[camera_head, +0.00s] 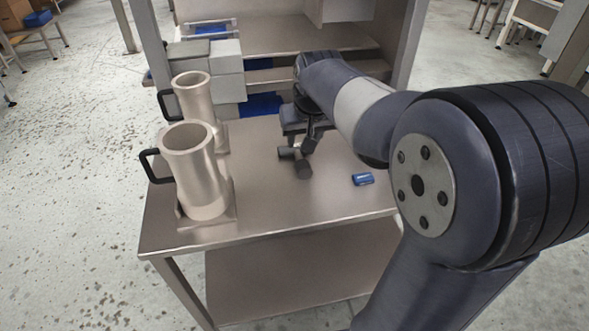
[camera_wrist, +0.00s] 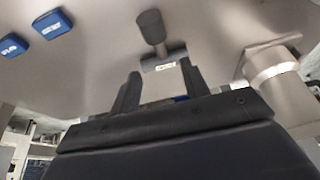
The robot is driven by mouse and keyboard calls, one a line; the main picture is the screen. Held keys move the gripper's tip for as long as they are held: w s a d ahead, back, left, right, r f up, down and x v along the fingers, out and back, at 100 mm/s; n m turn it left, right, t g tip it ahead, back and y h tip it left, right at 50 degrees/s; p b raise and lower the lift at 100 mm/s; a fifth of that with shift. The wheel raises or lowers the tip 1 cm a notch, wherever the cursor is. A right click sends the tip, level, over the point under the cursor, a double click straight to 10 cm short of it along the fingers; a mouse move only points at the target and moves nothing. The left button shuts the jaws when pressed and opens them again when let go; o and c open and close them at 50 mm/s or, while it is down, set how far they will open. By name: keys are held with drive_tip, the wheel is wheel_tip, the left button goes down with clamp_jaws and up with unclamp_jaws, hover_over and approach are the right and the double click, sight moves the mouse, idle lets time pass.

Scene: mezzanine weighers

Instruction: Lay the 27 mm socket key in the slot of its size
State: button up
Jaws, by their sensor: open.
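A dark T-shaped tool (camera_head: 302,165), which looks like the socket key, is at the middle of the metal bench, below my gripper (camera_head: 303,128). In the wrist view its round dark head (camera_wrist: 150,26) points up the picture and its crossbar lies near my fingertips. A small white label shows by the crossbar; its text is too small to read. My gripper (camera_wrist: 160,76) is open, its two dark fingers either side of a pale surface just below the crossbar. I cannot tell whether they touch the tool. I cannot make out a size-marked slot.
Two metal jugs (camera_head: 188,165) (camera_head: 193,100) with black handles stand on the bench (camera_head: 290,212) at left. A small blue piece (camera_head: 362,179) lies at right; two blue labelled pieces (camera_wrist: 52,23) (camera_wrist: 13,45) show in the wrist view. Grey boxes (camera_head: 226,57) stand behind. The front bench is clear.

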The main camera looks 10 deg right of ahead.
sight(300, 157)
drive_tip(key=x, duration=1)
drive_tip(key=shift+w+d, duration=0.1)
drive_tip(key=shift+c, duration=0.4)
drive_tip(key=shift+r, duration=0.1)
clamp_jaws()
